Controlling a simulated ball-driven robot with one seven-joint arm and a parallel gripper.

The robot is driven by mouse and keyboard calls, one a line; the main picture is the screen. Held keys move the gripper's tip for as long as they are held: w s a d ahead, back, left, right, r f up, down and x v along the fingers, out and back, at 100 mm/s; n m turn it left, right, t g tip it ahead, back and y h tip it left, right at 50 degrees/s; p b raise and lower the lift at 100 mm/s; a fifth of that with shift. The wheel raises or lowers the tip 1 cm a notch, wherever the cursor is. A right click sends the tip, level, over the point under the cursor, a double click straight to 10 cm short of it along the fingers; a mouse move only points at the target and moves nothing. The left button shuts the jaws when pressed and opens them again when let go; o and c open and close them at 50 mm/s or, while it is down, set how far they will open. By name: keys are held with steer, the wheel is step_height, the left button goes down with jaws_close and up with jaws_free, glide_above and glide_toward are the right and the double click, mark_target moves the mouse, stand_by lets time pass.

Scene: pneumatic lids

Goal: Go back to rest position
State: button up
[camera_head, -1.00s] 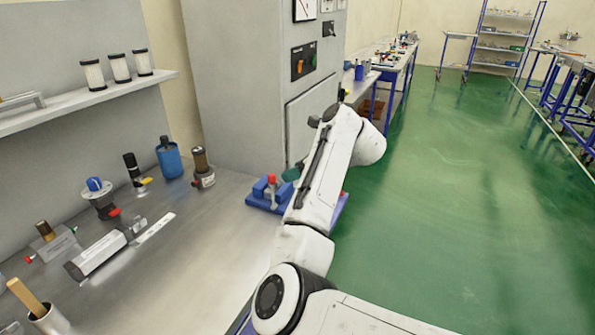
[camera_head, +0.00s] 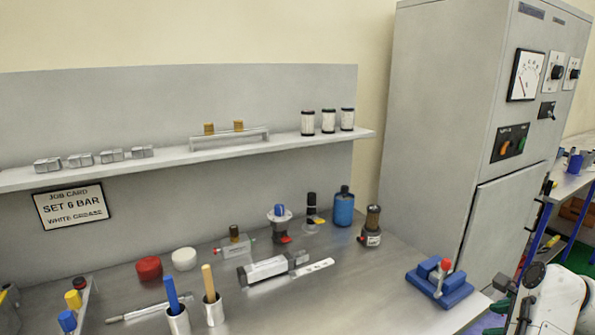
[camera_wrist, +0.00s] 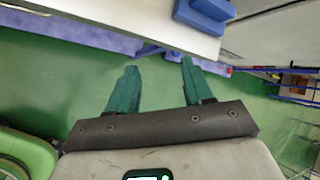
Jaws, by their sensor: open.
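My gripper shows in the wrist view (camera_wrist: 160,88), its two green fingers spread apart with nothing between them. Below the fingers is green floor, and the edge of the workbench lies just beyond them. In the head view only part of my white arm and gripper shows at the lower right corner, off the bench's right end, close to the blue vise-like fixture (camera_head: 440,283) with a red knob. That fixture's blue base also shows in the wrist view (camera_wrist: 205,14).
The metal workbench (camera_head: 350,290) holds a red lid (camera_head: 148,268), a white lid (camera_head: 184,259), a cylinder (camera_head: 270,268), a blue bottle (camera_head: 343,207) and two handled cups. A shelf (camera_head: 290,148) runs above. A grey cabinet (camera_head: 440,130) stands behind the bench's right end.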

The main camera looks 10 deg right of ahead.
steer(key=s+a+f+n+g, duration=0.2)
steer(key=s+a+f+n, duration=0.4)
steer(key=s+n, duration=0.2)
steer(key=s+a+f+n+g, duration=0.2)
steer(key=s+a+f+n, duration=0.3)
steer(key=s, duration=0.8)
steer(key=s+a+f+n+g, duration=0.2)
steer(key=s+a+f+n, duration=0.4)
steer(key=s+a+n, duration=0.3)
steer(key=s+n, duration=0.1)
steer(key=n, duration=0.2)
steer(key=shift+s+a+f+n+g, duration=0.15)
steer(key=shift+s+f+n+g, duration=0.1)
steer(key=shift+f+n+g, duration=0.05)
